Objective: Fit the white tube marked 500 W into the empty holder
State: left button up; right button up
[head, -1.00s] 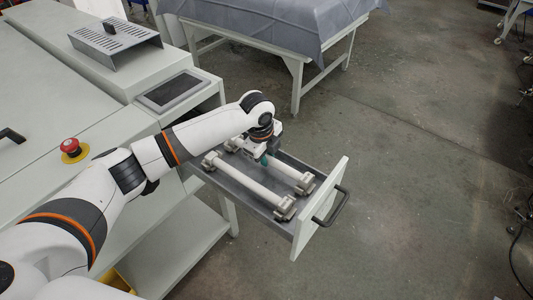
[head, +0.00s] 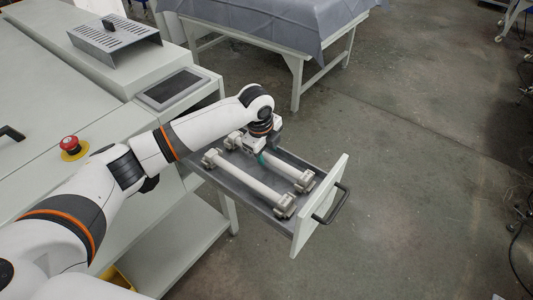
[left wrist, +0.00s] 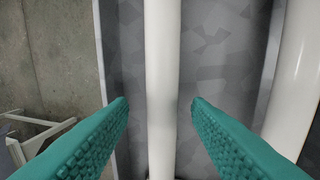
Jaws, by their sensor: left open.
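Two white tubes lie side by side in the open drawer, the near tube (head: 248,184) and the far tube (head: 280,170). Each has grey holders at its ends, such as the near front holder (head: 285,206) and the far front holder (head: 304,181). No 500 W marking is readable, and I see no clearly empty holder. My left gripper (head: 262,158) points down over the far tube. In the left wrist view its teal fingers (left wrist: 160,104) are open, with one white tube (left wrist: 162,60) running between them, apparently untouched. Another white tube (left wrist: 297,75) shows at the right. My right gripper is out of view.
The grey drawer (head: 234,181) sticks out of the machine, with a white front panel (head: 318,212) and dark handle (head: 332,205). A screen (head: 172,88) and a red stop button (head: 72,146) are on the machine.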

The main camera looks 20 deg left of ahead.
pick_arm(q)
notch_tip(320, 180, up, 11)
jog(key=s, duration=0.2)
jog(key=shift+a+b, duration=0.4)
jog(key=shift+b, duration=0.05)
